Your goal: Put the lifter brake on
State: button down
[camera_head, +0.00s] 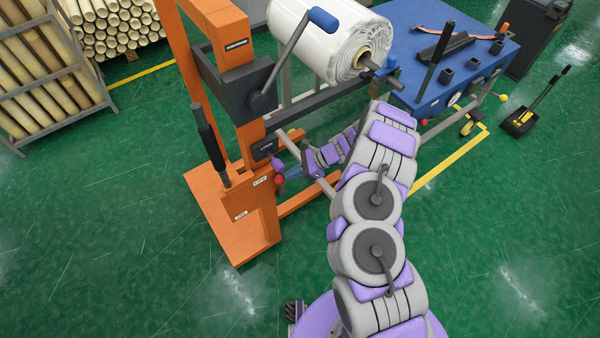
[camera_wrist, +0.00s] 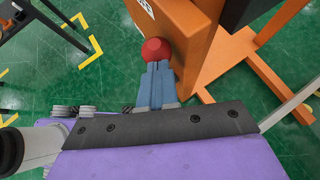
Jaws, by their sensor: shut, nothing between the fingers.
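The orange lifter (camera_head: 237,140) stands left of centre in the head view, with its orange side also at the upper right of the wrist view (camera_wrist: 199,52). A round red knob (camera_wrist: 156,50) sits low beside the lifter's orange body, and it shows small in the head view (camera_head: 279,181). I take it to be the brake control. My gripper (camera_wrist: 157,66) has its blue-grey fingers together, pointing at the knob. The fingertips are at or very near its near side; I cannot tell whether they touch. The knob's stem is hidden.
A white wrapped roll (camera_head: 325,35) lies above the lifter's legs, near a blue-handled crank (camera_head: 295,50). A blue cart (camera_head: 440,50) stands at the back right. Racks of tan rolls (camera_head: 45,75) are at the left. Green floor is clear in front.

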aim_at(277, 182)
jog(key=shift+a, duration=0.1)
dwell(0.3)
jog(key=s+a+h, duration=0.1)
jog(key=s+a+t+h+p, duration=0.1)
jog(key=shift+a+r+n, duration=0.3)
jog(key=shift+r, duration=0.05)
jog(key=shift+s+a+h, duration=0.35)
jog(key=shift+a+h, duration=0.05)
jog(key=shift+a, duration=0.2)
jog(key=shift+s+a+f+t, duration=0.15)
jog(key=shift+s+a+t, duration=0.2)
jog(key=shift+a, duration=0.3)
jog(key=shift+d, duration=0.1)
